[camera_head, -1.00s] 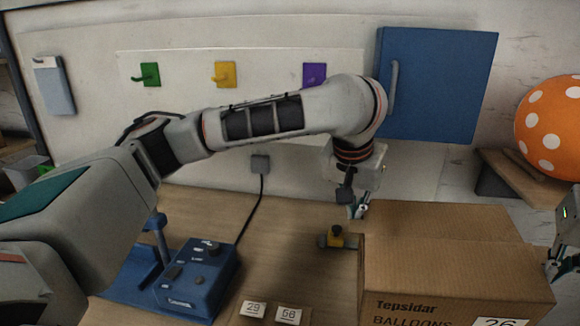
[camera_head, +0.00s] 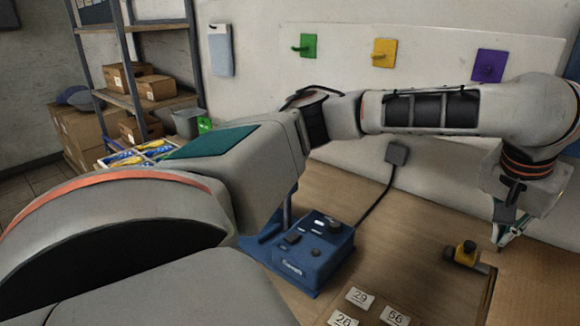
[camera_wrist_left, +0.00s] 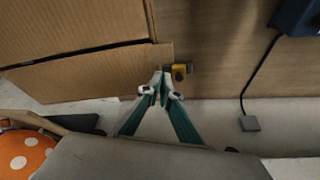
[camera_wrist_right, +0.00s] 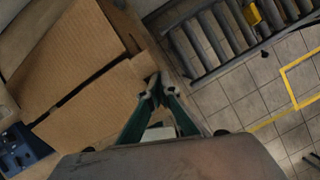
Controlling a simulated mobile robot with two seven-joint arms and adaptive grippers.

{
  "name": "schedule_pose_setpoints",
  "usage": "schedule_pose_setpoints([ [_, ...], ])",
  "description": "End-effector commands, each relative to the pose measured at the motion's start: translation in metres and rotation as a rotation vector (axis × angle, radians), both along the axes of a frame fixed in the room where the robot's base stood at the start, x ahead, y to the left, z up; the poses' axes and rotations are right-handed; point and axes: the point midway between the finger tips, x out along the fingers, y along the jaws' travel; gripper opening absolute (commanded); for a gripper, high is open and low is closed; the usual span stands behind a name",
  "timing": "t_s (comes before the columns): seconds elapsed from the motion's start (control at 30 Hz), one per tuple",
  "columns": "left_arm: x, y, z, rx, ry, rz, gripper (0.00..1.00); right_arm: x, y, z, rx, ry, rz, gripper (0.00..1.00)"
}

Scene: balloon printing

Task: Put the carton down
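The brown cardboard carton (camera_head: 545,285) shows only in part at the lower right of the head view. It fills much of the upper left of the left wrist view (camera_wrist_left: 70,30) and of the right wrist view (camera_wrist_right: 80,45). My left gripper (camera_head: 508,236) is at its rear left corner, with fingertips together in the left wrist view (camera_wrist_left: 161,88). My right gripper (camera_wrist_right: 157,88) has its fingertips together beside the carton's edge and is out of the head view. I cannot tell whether either gripper presses on the carton. The carton's underside is hidden.
A blue device (camera_head: 308,250) with a cable stands on the wooden table (camera_head: 400,235). A yellow-topped piece (camera_head: 467,252) sits near the carton. Number cards (camera_head: 360,298) lie in front. A roller conveyor (camera_wrist_right: 215,40) and an orange spotted balloon (camera_wrist_left: 22,158) show in wrist views.

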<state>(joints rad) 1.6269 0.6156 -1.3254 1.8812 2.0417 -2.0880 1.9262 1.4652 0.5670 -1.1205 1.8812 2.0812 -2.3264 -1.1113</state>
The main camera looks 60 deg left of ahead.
Motion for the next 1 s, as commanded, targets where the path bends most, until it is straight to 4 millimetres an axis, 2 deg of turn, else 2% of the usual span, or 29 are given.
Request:
schedule_pose_setpoints([
  [0.27, -0.002, 0.006, -0.005, 0.008, 0.005, 0.002, 0.00, -0.001, -0.004, -0.004, -0.008, 0.000, 0.003, 0.00],
  [0.47, -0.012, 0.018, -0.013, 0.023, 0.025, -0.003, 0.00, -0.008, -0.014, -0.008, -0.023, 0.002, 0.021, 0.00],
  [0.57, -0.017, 0.024, -0.017, 0.030, 0.034, -0.005, 0.17, -0.012, -0.018, -0.010, -0.033, 0.003, 0.032, 0.00],
  [0.87, -0.020, 0.027, -0.020, 0.034, 0.039, -0.007, 0.17, -0.013, -0.021, -0.011, -0.039, 0.004, 0.037, 0.00],
  [0.9, -0.020, 0.027, -0.020, 0.034, 0.039, -0.007, 0.17, -0.013, -0.021, -0.011, -0.039, 0.004, 0.037, 0.10],
  [0.93, -0.019, 0.027, -0.020, 0.034, 0.039, -0.007, 0.17, -0.013, -0.021, -0.011, -0.039, 0.004, 0.037, 0.17],
  [1.0, -0.019, 0.027, -0.020, 0.034, 0.039, -0.007, 0.17, -0.013, -0.021, -0.011, -0.039, 0.004, 0.037, 0.17],
])
